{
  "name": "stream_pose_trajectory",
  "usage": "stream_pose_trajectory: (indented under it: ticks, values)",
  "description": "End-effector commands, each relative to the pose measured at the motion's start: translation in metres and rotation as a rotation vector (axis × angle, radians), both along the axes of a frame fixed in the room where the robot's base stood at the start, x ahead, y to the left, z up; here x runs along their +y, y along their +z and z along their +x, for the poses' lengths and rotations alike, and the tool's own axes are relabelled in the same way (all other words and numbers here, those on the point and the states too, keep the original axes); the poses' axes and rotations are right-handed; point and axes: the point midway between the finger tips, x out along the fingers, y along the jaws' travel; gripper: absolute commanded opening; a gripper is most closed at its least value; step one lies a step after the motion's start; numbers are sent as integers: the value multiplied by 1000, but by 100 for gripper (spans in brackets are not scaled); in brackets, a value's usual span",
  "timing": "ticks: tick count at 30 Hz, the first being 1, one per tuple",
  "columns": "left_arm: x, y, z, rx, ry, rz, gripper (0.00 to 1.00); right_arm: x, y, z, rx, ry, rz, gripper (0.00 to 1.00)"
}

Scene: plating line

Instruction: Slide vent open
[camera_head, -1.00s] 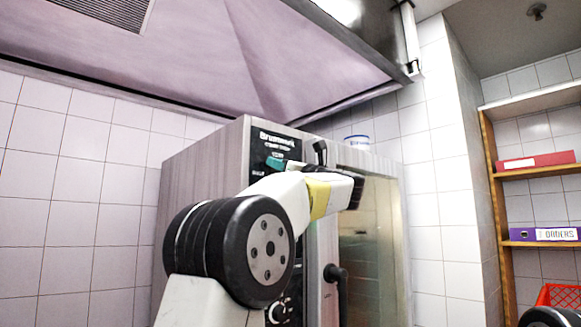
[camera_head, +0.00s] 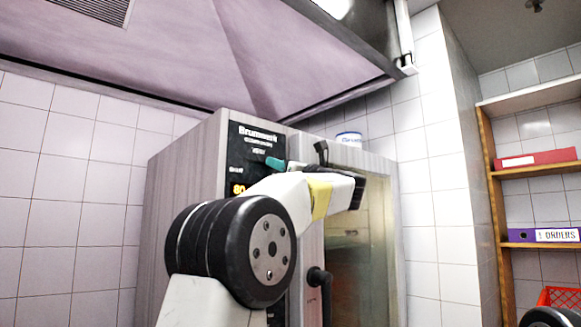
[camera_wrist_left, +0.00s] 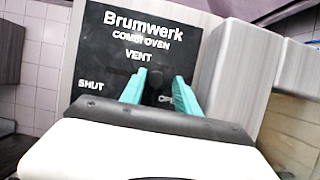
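The combi oven's black control panel (camera_wrist_left: 95,55) fills the middle of the left wrist view, with the words VENT and, at lower left, SHUT. The panel also shows in the head view (camera_head: 250,143). My left gripper's teal fingers (camera_wrist_left: 160,80) reach up to the panel just below VENT, and they are apart. A small dark knob (camera_wrist_left: 156,75) seems to sit between the fingertips; contact is unclear. A pale mark by the right finger is partly hidden. In the head view my left gripper (camera_head: 276,163) is mostly behind its wrist. My right gripper is not identifiable.
The oven (camera_head: 180,200) has a glass door (camera_head: 350,260) with a black handle (camera_head: 320,280) to the panel's right. A sloped hood (camera_head: 200,60) hangs above. A shelf (camera_head: 535,170) with binders stands at right. A white-and-blue tub (camera_head: 349,139) is on top.

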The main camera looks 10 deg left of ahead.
Motion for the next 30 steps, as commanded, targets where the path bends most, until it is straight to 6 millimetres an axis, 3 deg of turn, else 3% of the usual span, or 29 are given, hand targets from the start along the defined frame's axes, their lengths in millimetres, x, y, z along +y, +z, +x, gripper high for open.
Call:
stream_pose_trajectory:
  ticks: [11, 24, 30]
  values:
    - [-1, -1, -2, 0, 4, -3, 45, 0, 0, 0, 0, 0, 0, 0]
    - [-49, -26, -38, 1, 0, -2, 45, 0, 0, 0, 0, 0, 0, 0]
    - [-56, -30, -45, 0, 3, -1, 45, 0, 0, 0, 0, 0, 0, 0]
